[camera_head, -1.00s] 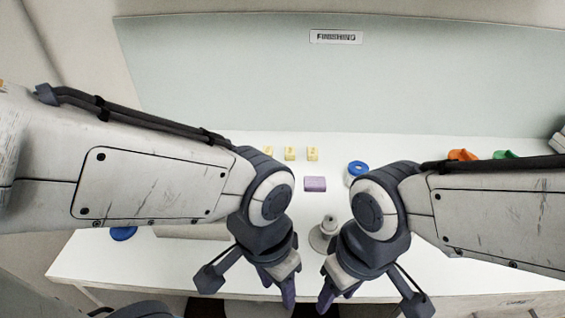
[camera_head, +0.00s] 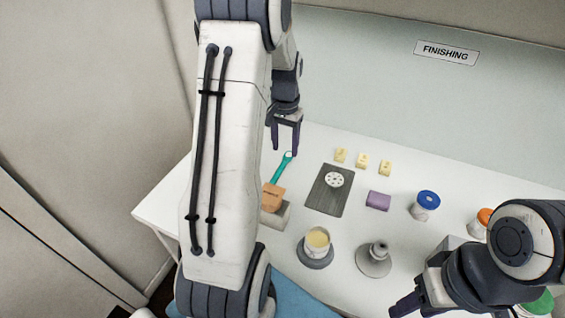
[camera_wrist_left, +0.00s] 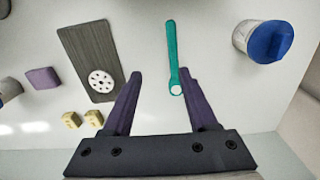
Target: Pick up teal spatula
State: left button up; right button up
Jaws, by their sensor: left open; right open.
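The teal spatula (camera_head: 281,168) lies on the white table towards its far left part, its near end hidden behind an orange-brown block in the head view. In the left wrist view the teal spatula (camera_wrist_left: 172,55) runs away from me, its round end with a pale spot (camera_wrist_left: 176,89) between the fingertips. My left gripper (camera_head: 286,146) is open and empty, pointing down over that round end; its fingers also show in the left wrist view (camera_wrist_left: 163,76), on either side of it. I cannot tell the exact height. My right gripper (camera_head: 405,300) is open at the lower right, far from the spatula.
A dark board (camera_head: 322,204) with a perforated white disc (camera_head: 334,180) lies right of the spatula. A cream-filled cup (camera_head: 318,241) and a grey stand (camera_head: 374,262) stand nearer.

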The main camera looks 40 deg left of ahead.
aim_at(277, 174)
pick_arm(q)
jog(key=a+f, duration=0.1)
jog(key=f, duration=0.2)
jog(key=a+f+p, duration=0.1)
jog(key=f, duration=0.1)
jog(key=shift+s+a+f, duration=0.1)
jog(key=shift+s+a, duration=0.15)
jog(key=shift+a, duration=0.1)
jog(key=f, duration=0.1)
jog(key=f+p, duration=0.1)
jog(key=f, duration=0.2)
jog(key=shift+s+d+f+p, duration=0.2)
jog(key=shift+s+f+p, duration=0.05)
jog(key=shift+f+p, duration=0.15)
jog(key=shift+f, duration=0.55)
grip_shut()
